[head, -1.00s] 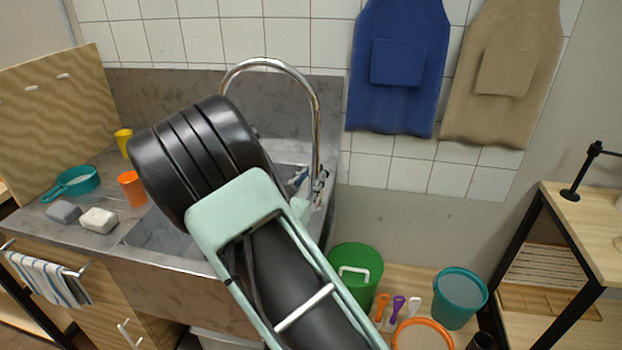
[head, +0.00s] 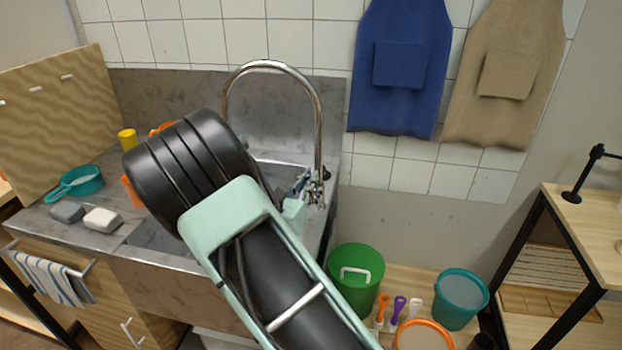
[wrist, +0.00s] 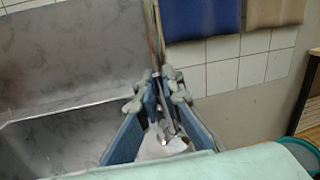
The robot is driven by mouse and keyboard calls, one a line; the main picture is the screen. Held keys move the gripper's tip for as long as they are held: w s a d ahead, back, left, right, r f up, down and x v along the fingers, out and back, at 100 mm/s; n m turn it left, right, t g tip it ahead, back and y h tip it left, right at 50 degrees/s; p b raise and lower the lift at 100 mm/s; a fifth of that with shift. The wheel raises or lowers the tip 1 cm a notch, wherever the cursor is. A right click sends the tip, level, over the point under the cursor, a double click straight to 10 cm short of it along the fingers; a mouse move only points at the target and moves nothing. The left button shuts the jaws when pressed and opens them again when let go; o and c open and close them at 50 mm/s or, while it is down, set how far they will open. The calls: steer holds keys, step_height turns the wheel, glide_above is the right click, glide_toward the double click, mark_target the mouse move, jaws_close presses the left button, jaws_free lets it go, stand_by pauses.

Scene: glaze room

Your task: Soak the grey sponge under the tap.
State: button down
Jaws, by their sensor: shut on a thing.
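The grey sponge (head: 67,212) lies on the counter at the left, beside a white block (head: 103,219). The chrome tap (head: 319,120) arches over the sink; its spout end is near or behind my arm, and I cannot see whether water runs. My gripper (head: 306,187) is at the base of the tap, far right of the sponge. The wrist view shows my gripper (wrist: 160,98) with its blue-padded fingers around a metal part at the tap's base, seemingly the tap handle (wrist: 166,118). The sponge is out of sight in the wrist view.
The grey sink basin (wrist: 65,140) is left of my gripper. A teal pan (head: 83,180), a yellow cup (head: 127,139) and orange items (head: 162,128) stand on the left counter, partly hidden by my arm. A green bucket (head: 356,280) stands low at the right.

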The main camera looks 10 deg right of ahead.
steer(key=c, duration=2.1)
jaws_free()
steer(key=v, duration=1.2)
steer(key=shift+s+f, duration=0.1)
steer(key=shift+f, duration=0.05)
